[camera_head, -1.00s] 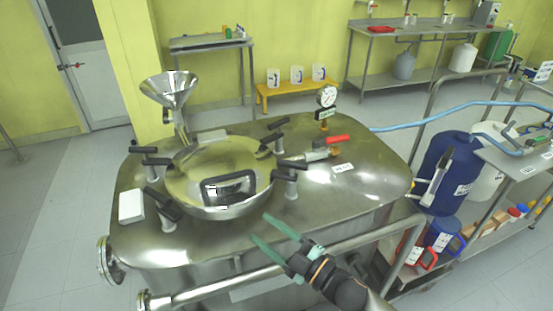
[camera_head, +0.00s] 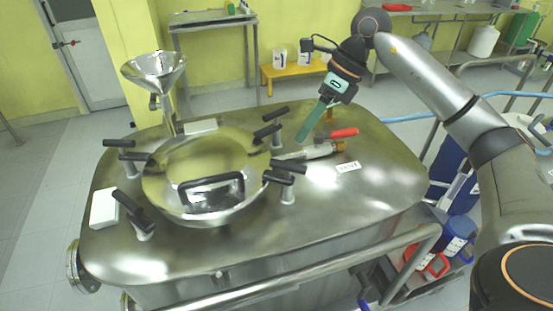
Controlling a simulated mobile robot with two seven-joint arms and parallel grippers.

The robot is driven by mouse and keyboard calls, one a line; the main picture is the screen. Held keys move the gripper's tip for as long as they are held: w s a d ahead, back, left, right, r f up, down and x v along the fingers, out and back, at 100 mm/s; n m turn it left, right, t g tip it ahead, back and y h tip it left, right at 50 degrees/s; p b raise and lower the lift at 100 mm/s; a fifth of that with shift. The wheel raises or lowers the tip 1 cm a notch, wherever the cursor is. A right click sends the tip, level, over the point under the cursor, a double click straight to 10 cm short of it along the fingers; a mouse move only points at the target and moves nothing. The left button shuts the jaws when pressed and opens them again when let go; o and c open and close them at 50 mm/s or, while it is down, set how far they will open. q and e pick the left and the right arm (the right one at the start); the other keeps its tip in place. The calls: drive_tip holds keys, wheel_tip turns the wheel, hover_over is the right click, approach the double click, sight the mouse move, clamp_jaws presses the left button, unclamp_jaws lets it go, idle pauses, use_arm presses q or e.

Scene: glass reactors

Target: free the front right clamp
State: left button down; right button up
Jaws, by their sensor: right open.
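The front right clamp (camera_head: 287,188) stands on the steel vessel top at the right front of the round lid (camera_head: 235,150). Its two black handles lie nearly level, and one reaches over the lid's rim. My right gripper (camera_head: 309,122) points down above the back right of the vessel top, behind and to the right of this clamp and apart from it. Its green fingers show nearly edge-on, open, with nothing seen between them. The pressure gauge seen earlier is hidden behind it. My left gripper is not in view.
Other black-handled clamps stand at front left (camera_head: 137,222), back left (camera_head: 127,158) and back right (camera_head: 273,132). A steel funnel (camera_head: 155,72) rises behind the lid. A red-handled vent valve (camera_head: 343,132) lies near my right gripper. A rail (camera_head: 300,268) runs along the front.

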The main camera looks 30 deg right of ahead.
sight(285, 162)
drive_tip(key=x, duration=0.8)
drive_tip(key=d+x, duration=0.1)
drive_tip(key=x, duration=0.2)
drive_tip(key=shift+w+a+f, duration=0.1)
drive_tip(key=shift+a+f, duration=0.15)
drive_tip(key=shift+f, duration=0.3)
drive_tip(key=shift+c, duration=0.4)
clamp_jaws()
